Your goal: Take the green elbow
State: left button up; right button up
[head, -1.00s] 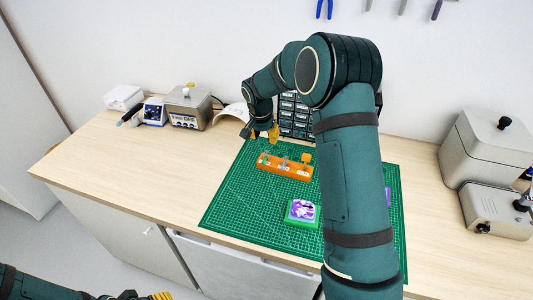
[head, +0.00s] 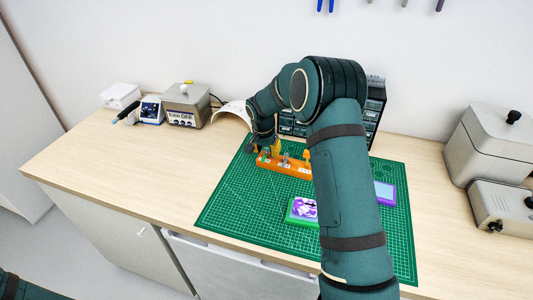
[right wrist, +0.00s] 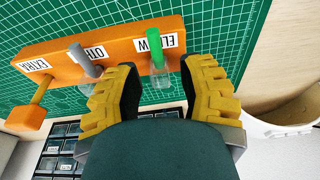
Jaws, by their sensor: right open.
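The green elbow (right wrist: 153,42) stands in the orange rack (right wrist: 110,48) beside the label reading ELBOW in the right wrist view. A clear lower part shows at its near end. My right gripper (right wrist: 163,72) is open, with one yellow finger on each side of the green elbow and a gap to it visible. In the head view my right gripper (head: 267,149) is at the left end of the orange rack (head: 294,170), where the elbow is hard to make out. My left gripper is out of view.
A grey piece (right wrist: 82,58) stands in the rack beside the gripper's left finger, and an orange knobbed piece (right wrist: 30,112) is at the far end. A green-and-purple block (head: 302,209) lies on the green mat (head: 240,205). Dark drawers (head: 373,110) stand behind.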

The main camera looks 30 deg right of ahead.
aim_at(267, 148)
grip_shut()
jog(key=shift+w+d+p+v, duration=0.15)
jog(key=shift+p+v, duration=0.3)
jog(key=shift+v, duration=0.4)
jog(key=shift+w+d+p+v, duration=0.15)
jog(key=shift+p+v, duration=0.25)
jog(key=shift+v, duration=0.4)
jog(key=shift+d+p+v, duration=0.2)
jog(key=shift+p+v, duration=0.5)
jog(key=shift+v, duration=0.5)
jog(key=shift+d+p+v, duration=0.2)
jog(key=shift+p+v, duration=0.5)
jog(key=shift+v, duration=0.55)
jog(key=shift+w, duration=0.2)
